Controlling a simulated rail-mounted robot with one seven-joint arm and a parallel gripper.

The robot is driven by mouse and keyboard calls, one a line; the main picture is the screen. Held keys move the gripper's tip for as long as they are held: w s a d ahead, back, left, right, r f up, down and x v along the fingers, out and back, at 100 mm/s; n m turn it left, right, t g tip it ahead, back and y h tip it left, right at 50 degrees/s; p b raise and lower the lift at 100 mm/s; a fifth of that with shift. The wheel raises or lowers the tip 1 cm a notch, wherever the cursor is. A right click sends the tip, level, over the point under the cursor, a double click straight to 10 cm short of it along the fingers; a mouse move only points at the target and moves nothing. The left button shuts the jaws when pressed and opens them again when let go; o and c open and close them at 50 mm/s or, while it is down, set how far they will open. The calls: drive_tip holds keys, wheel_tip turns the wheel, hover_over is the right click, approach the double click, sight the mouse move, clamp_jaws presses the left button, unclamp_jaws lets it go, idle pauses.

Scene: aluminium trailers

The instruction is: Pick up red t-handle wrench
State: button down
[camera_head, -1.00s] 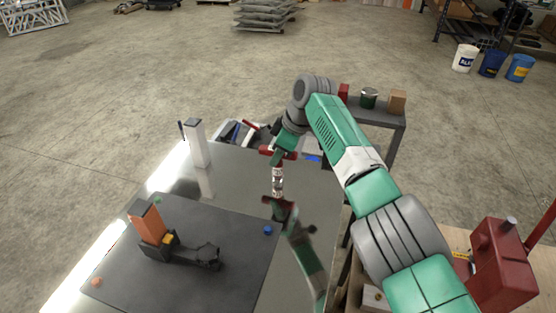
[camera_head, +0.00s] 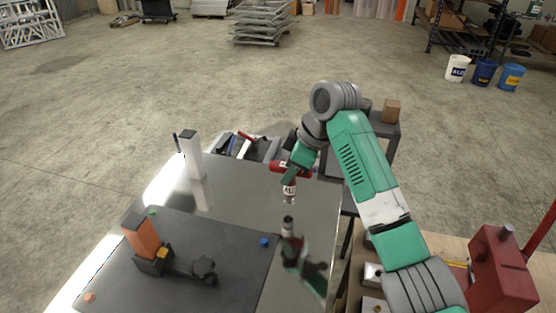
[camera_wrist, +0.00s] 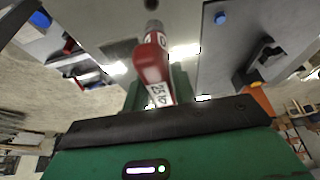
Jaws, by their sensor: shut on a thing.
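The red T-handle wrench (camera_head: 289,188) is held in my gripper (camera_head: 296,166) above the shiny metal table top (camera_head: 248,187). Its red crossbar is at the top and its white-labelled shaft points down. A gap shows between its lower end and its reflection in the table. In the wrist view the red wrench (camera_wrist: 153,62) extends from between the green fingers of my gripper (camera_wrist: 158,92), with white number labels and a grey metal tip. My gripper is shut on it, and the fingers partly hide its handle.
A dark mat (camera_head: 190,285) holds an orange-and-black tool (camera_head: 143,238). A white upright block (camera_head: 191,157) stands on the table's left side. Bins of tools (camera_head: 252,146) lie beyond the far edge. A dark stand with a brown box (camera_head: 391,111) is behind my arm.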

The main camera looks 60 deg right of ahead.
drive_tip(key=s+a+r+p, duration=0.1)
drive_tip(key=s+a, duration=0.3)
drive_tip(key=s, duration=0.3)
drive_tip(key=shift+a, duration=0.25)
idle(0.7)
